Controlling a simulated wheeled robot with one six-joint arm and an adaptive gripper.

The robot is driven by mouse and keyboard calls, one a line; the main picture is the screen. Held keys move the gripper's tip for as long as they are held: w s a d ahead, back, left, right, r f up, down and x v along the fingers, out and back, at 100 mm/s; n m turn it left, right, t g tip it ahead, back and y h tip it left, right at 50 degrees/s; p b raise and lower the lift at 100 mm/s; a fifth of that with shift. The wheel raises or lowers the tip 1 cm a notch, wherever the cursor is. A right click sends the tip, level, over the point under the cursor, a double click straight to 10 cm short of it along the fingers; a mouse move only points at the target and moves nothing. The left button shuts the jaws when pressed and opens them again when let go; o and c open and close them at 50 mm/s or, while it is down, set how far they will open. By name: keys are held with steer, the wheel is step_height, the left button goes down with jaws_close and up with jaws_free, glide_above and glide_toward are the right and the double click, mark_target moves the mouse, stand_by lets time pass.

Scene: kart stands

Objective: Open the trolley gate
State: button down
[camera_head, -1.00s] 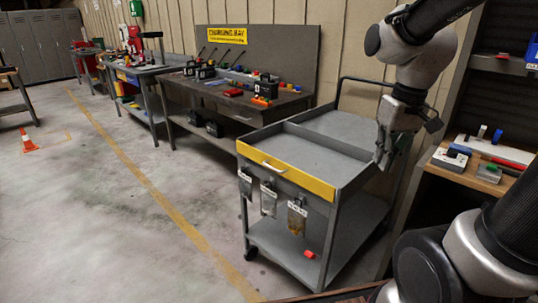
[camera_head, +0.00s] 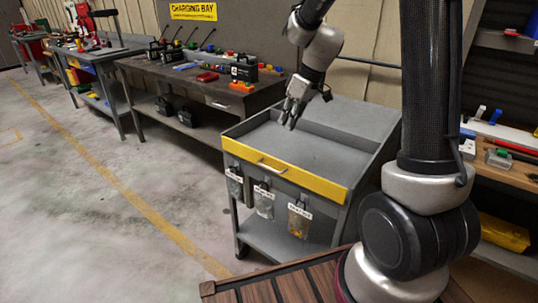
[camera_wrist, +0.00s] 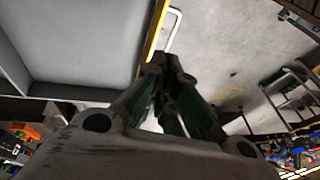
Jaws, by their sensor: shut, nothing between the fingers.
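In the wrist view the gate shows as a yellow edge (camera_wrist: 152,40), with the white handle (camera_wrist: 174,30) just beyond my fingertips. My gripper (camera_head: 288,122) is shut and empty; in the head view it appears above the tray, behind the gate. The fingers also show in the wrist view (camera_wrist: 172,75). I cannot tell whether they touch the gate.
Clear plastic pouches (camera_head: 300,219) with labels hang below the gate. A workbench (camera_head: 205,88) with batteries and tools stands behind left, and a cluttered shelf (camera_head: 505,165) stands at the right. A slatted wooden surface (camera_head: 285,288) lies at the front. The floor at left is clear.

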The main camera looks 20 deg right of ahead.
mark_target(271, 158)
steer(key=x, duration=0.4)
steer(key=s+x, duration=0.1)
steer(key=x, duration=0.8)
steer(key=shift+s+a+f, duration=0.35)
steer(key=shift+a, duration=0.05)
steer(key=shift+a, duration=0.15)
steer(key=shift+s+a+n+h, duration=0.1)
steer(key=shift+s+n+h, duration=0.05)
steer(key=shift+n+h, duration=0.15)
